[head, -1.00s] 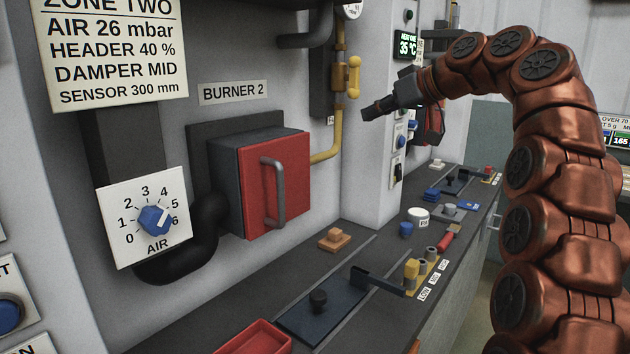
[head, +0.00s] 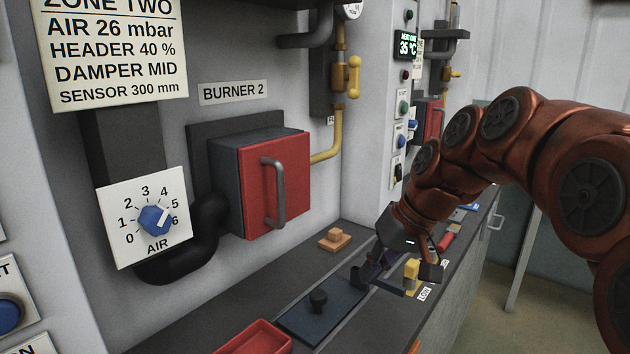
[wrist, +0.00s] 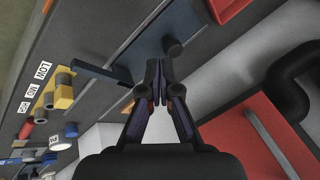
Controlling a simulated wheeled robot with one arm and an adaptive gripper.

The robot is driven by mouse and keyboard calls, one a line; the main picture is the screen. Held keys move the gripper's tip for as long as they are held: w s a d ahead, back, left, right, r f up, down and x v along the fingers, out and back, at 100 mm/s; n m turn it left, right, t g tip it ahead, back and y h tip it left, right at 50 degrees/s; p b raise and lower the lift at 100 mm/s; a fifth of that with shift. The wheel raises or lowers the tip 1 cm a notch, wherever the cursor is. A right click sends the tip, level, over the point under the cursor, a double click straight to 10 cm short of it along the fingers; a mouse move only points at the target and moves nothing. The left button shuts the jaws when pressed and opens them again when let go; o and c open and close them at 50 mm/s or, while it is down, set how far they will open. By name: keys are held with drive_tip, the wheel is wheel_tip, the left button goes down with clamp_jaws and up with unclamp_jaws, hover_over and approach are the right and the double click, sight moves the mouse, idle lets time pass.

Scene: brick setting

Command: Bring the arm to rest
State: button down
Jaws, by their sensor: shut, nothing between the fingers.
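My gripper (head: 366,278) hangs from my copper-coloured arm, low over the dark bench at the right of the burner. It points down and its fingers are together with nothing between them. In the wrist view the fingertips (wrist: 157,68) show near the dark blue plate (wrist: 165,30) and its black knob (wrist: 173,48). In the head view the plate (head: 290,318) and the knob (head: 318,299) lie left of my gripper. I cannot tell whether the fingers touch anything. My gripper hides part of the bar beside the yellow block (head: 411,272).
The red burner door (head: 258,190) with its grey handle is on the wall at left. An orange block (head: 335,240) and a red tray (head: 254,340) sit on the bench. A blue AIR dial (head: 155,220) is further left. Labels stand beside the yellow block (wrist: 64,97).

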drive_tip(key=s+d+f+m+g+h, duration=0.1)
drive_tip(key=s+d+f+g+h, duration=0.15)
drive_tip(key=s+f, duration=0.55)
drive_tip(key=s+d+f+m+g+h, duration=0.1)
drive_tip(key=s+d+f, duration=0.25)
drive_tip(key=s, duration=0.85)
drive_tip(key=s+d+f+g+h, duration=0.1)
drive_tip(key=s+d+f+g, duration=0.15)
drive_tip(key=s+f, duration=0.6)
wheel_tip(320, 180, up, 17)
drive_tip(key=t+p, duration=0.2)
drive_tip(key=p, duration=1.2)
